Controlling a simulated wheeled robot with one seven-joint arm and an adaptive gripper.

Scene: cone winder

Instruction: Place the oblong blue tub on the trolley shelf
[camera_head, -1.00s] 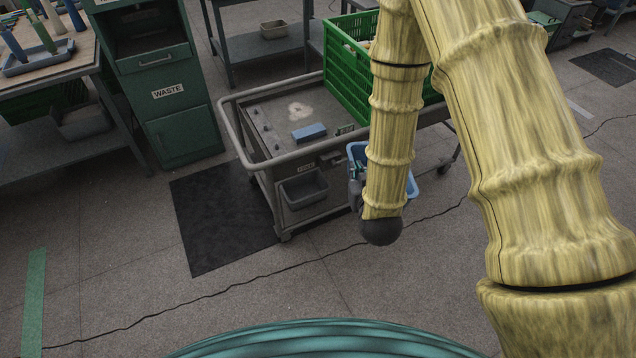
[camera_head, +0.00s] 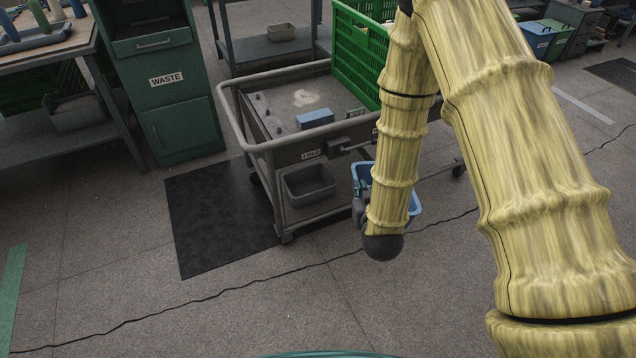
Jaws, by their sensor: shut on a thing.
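The oblong blue tub (camera_head: 415,208) is beside the trolley's front, mostly hidden behind my yellow arm; only its rims show at either side. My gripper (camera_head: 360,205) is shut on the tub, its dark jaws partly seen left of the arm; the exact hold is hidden. The grey trolley (camera_head: 262,146) stands just beyond and to the left, with an upper deck and a lower shelf (camera_head: 330,208). Whether the tub touches the trolley cannot be told.
The upper deck holds a blue block (camera_head: 314,118) and a large green crate (camera_head: 358,50); its left-centre is partly bare. A grey bin (camera_head: 309,185) sits low on the trolley. A green waste cabinet (camera_head: 178,120) and black mat (camera_head: 220,215) are left. The front floor is clear.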

